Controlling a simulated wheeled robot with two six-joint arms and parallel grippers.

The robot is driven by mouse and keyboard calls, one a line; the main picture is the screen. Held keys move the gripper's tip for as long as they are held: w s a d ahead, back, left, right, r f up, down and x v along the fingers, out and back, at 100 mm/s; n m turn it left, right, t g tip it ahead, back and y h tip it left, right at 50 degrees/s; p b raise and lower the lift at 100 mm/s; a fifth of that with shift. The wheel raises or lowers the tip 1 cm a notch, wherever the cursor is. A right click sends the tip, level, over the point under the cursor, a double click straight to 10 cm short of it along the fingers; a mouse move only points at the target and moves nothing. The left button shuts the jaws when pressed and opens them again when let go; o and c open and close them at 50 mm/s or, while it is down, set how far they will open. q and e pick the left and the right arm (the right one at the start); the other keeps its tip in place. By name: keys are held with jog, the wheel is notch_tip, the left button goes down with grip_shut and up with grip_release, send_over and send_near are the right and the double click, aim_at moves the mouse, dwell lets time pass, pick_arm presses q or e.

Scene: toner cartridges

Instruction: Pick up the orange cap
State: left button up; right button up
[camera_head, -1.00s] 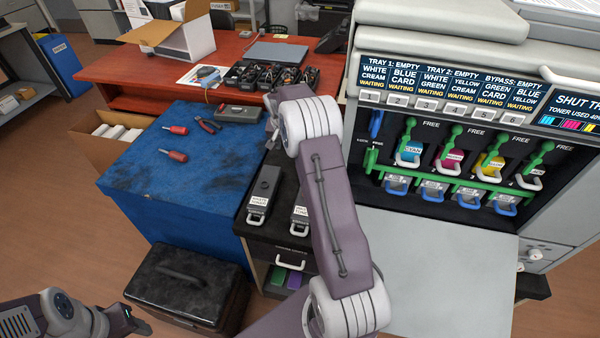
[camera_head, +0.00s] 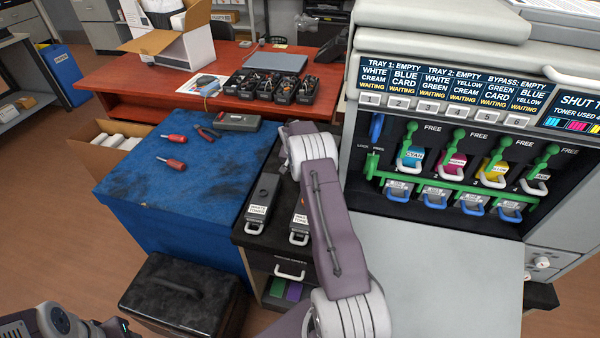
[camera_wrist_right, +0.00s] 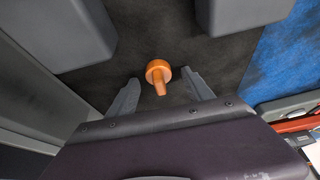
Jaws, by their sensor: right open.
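The orange cap (camera_wrist_right: 158,74) shows in the right wrist view, a round head with a narrower stem, on a dark surface. My right gripper (camera_wrist_right: 161,77) is open, with one finger on each side of the cap and a gap to it on both sides. I see no contact. In the head view my right arm hides its own gripper and the area around it. My left gripper (camera_head: 128,328) is only partly visible at the bottom left edge of the head view, far from the cap; its jaws cannot be made out.
Two waste toner cartridges (camera_head: 263,200) stand on the black cabinet top, one partly behind my right arm. Grey blocks (camera_wrist_right: 60,35) flank the cap in the wrist view. The blue bench (camera_head: 190,205) carries screwdrivers and pliers. The printer (camera_head: 440,170) stands to the right.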

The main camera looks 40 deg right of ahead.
jog(key=c, duration=0.4)
grip_shut()
jog(key=shift+r, duration=0.15)
